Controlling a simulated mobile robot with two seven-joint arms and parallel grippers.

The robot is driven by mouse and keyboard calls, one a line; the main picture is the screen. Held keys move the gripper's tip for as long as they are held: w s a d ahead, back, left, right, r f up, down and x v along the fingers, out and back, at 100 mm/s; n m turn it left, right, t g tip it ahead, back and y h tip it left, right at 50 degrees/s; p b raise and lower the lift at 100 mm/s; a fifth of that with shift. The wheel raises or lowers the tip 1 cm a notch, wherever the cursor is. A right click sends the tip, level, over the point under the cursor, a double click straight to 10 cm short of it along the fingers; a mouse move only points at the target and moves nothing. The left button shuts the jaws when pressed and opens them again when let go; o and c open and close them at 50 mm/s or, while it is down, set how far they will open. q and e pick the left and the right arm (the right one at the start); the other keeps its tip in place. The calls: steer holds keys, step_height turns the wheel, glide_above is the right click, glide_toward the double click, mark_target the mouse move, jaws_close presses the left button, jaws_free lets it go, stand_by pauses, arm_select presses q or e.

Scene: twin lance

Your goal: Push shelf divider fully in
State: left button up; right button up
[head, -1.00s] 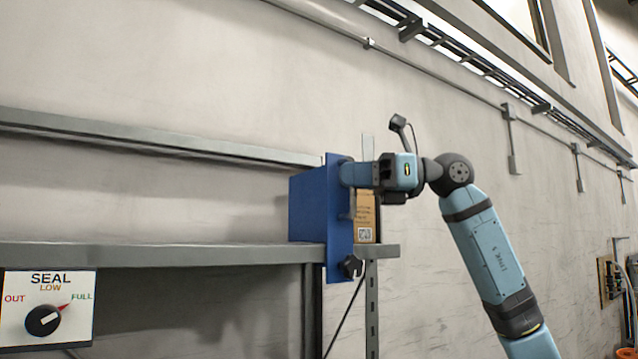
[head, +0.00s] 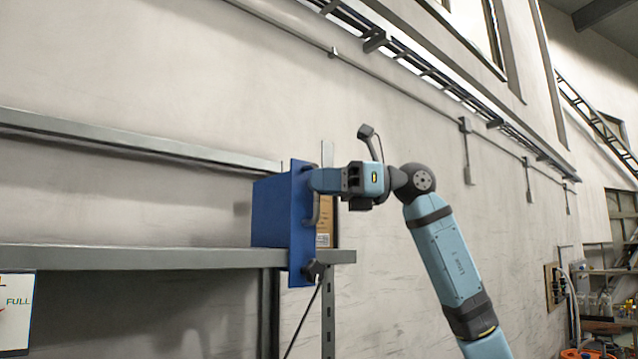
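The shelf divider is a blue panel (head: 302,235) with a blue box-like body (head: 270,210) behind it, at the right end of the grey metal shelf (head: 130,256) in the head view. The panel stands upright and reaches below the shelf board. A grey handle shows on its right side, and a black knob (head: 313,270) is near its lower edge. My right gripper (head: 314,180) is at the panel's upper right side and appears to touch it. Its fingertips are not clear, so its opening cannot be told. My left gripper is not in view.
A cardboard box (head: 325,222) stands just right of the panel, partly hidden. A shelf post (head: 328,310) is below it. A sign (head: 15,312) reading FULL is cut off at the lower left. A pale wall lies behind; the shelf left of the divider is clear.

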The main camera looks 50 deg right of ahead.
steer(key=b+v, duration=0.3)
steer(key=v, duration=1)
steer(key=shift+s+d+b, duration=0.25)
steer(key=shift+b, duration=0.1)
